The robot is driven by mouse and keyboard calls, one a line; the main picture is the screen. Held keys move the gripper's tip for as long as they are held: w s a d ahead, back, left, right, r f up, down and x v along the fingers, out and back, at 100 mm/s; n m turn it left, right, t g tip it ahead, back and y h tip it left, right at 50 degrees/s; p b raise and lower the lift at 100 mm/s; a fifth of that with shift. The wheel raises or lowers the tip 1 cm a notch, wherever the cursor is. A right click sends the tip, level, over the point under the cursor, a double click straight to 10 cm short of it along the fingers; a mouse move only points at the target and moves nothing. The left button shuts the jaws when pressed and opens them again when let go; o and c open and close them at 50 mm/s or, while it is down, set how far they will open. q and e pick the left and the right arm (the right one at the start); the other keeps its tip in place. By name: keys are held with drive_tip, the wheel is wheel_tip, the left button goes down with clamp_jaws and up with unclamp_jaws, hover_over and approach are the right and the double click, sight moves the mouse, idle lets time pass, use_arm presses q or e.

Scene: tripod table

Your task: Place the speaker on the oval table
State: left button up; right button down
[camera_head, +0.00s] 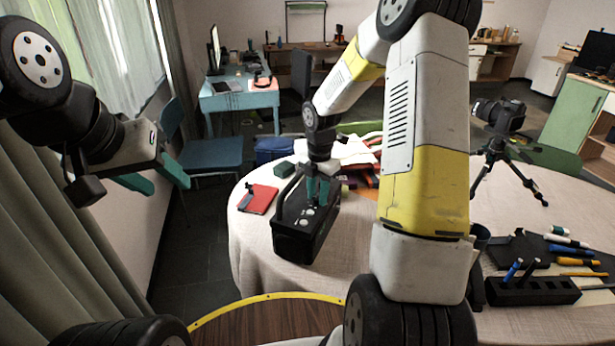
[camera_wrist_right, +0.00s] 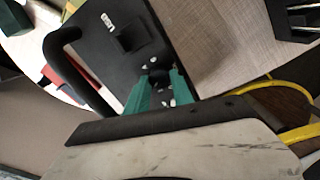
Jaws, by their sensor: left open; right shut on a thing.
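The speaker (camera_head: 300,238) is a black box with a raised carry handle and small knobs on top. It appears over the left front part of the cloth-covered table (camera_head: 250,235); I cannot tell whether it touches the cloth. My right gripper (camera_head: 319,188) points down and is shut on the speaker's top. The right wrist view shows its green fingers (camera_wrist_right: 160,85) against the speaker's black face (camera_wrist_right: 118,40). My left gripper (camera_head: 158,180) is open and empty, at the left by the curtain.
A red notebook (camera_head: 258,200) and a dark green box (camera_head: 284,170) lie near the speaker. A camera on a tripod (camera_head: 495,155), pens and a black pen holder (camera_head: 533,291) stand at the right. A blue chair (camera_head: 210,153) is behind. My right arm hides the table's middle.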

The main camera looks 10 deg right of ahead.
drive_tip(key=shift+w+r, duration=0.1)
drive_tip(key=shift+w, duration=0.05)
drive_tip(key=c, duration=1.1)
unclamp_jaws()
wheel_tip(320, 180, up, 12)
drive_tip(key=s+r+m+t, duration=0.2)
drive_tip(key=s+r+m, duration=0.2)
drive_tip(key=s+m, duration=0.4)
drive_tip(key=s+a+r+m+t+y, duration=0.1)
drive_tip(key=s+r+m, duration=0.3)
drive_tip(key=s+m, duration=0.4)
drive_tip(key=s+a+r+m+t+y, duration=0.1)
drive_tip(key=s+r+m+t, duration=0.1)
drive_tip(key=s+r+m, duration=0.3)
drive_tip(key=s+m, duration=0.3)
drive_tip(key=m, duration=0.1)
drive_tip(key=shift+a+t, duration=0.25)
drive_tip(key=shift+t, duration=0.15)
